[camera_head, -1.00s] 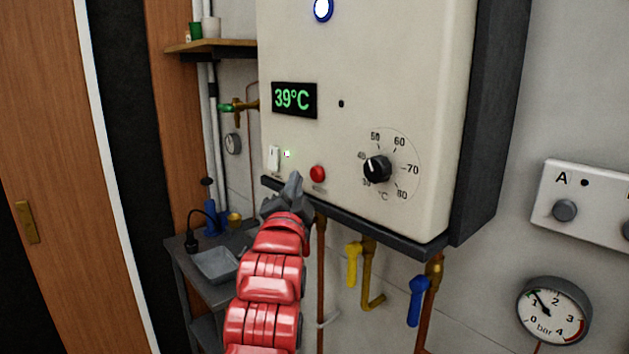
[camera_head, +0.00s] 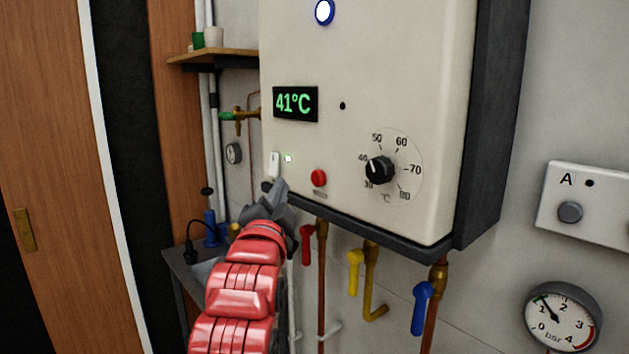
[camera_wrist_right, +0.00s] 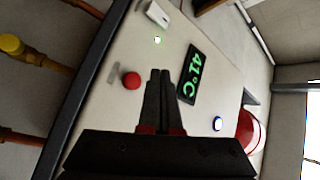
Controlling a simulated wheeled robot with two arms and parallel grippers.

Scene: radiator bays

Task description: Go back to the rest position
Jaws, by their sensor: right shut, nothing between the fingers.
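My right gripper (camera_head: 277,190) is shut and empty, in front of the lower left corner of the white boiler (camera_head: 330,60). Its closed fingers (camera_wrist_right: 160,90) also show in the right wrist view, pointing toward the boiler front. The boiler's display (camera_head: 296,104) reads 41°C in green. A white switch (camera_head: 274,164) has a small lit green light beside it. A red button (camera_head: 319,178) and a black temperature dial (camera_head: 379,170) sit on the lower front. A blue-ringed light (camera_head: 324,11) glows white higher up. My left gripper is not in view.
Red (camera_head: 306,245), yellow (camera_head: 355,259) and blue (camera_head: 421,306) valve handles hang below the boiler. A pressure gauge (camera_head: 563,317) and a panel marked A (camera_head: 600,203) are at right. A grey table (camera_head: 180,262) stands behind my arm at left, below a wooden shelf (camera_head: 215,56).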

